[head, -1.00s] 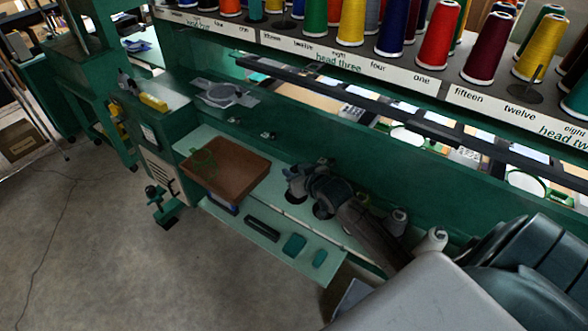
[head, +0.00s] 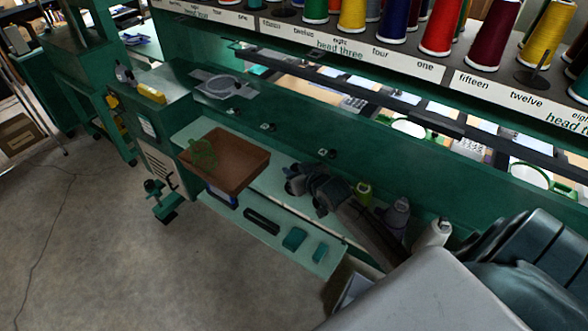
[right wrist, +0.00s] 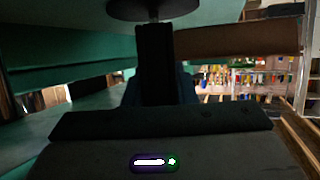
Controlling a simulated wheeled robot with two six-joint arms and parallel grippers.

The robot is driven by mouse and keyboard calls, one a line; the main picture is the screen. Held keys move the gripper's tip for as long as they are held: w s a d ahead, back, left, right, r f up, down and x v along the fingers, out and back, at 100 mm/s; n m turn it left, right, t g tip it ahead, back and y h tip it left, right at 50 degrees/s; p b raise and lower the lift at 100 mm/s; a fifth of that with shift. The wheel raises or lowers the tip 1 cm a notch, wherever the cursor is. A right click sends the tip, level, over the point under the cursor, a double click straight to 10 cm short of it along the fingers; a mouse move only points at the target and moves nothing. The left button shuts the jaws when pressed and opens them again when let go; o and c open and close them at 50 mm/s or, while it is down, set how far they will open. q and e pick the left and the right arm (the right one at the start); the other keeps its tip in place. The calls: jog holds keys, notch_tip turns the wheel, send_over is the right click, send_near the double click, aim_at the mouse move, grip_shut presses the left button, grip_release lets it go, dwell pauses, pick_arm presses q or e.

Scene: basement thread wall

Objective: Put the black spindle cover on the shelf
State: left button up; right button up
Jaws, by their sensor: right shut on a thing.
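My right gripper (head: 302,182) is over the pale green ledge, just right of the brown tray. In the right wrist view, a dark round disc with a short silvery stem sits at the tips of the dark fingers (right wrist: 153,55). I take this to be the black spindle cover (right wrist: 153,9); the top frame edge cuts it off. My right gripper is shut on it. In the head view the gripper and arm hide it. The lower pale green shelf (head: 325,268) runs below the ledge. My left gripper is not in view.
The brown tray (head: 245,172) stands on the ledge, left of my gripper. A black bar (head: 262,221) and teal blocks (head: 294,239) lie on the lower shelf. Thread spools (head: 437,28) line the upper rack.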

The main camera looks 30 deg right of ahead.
jog(key=shift+f, duration=0.3)
dwell(0.4)
jog(key=o, duration=1)
jog(key=shift+s, duration=0.1)
jog(key=shift+s+r+b, duration=0.1)
jog(key=shift+s+b, duration=0.15)
jog(key=shift+b, duration=0.1)
jog(key=b+v, duration=0.1)
jog(key=v, duration=0.5)
jog(key=shift+b, duration=0.4)
jog(key=shift+s+r, duration=0.25)
jog(key=shift+s, duration=0.1)
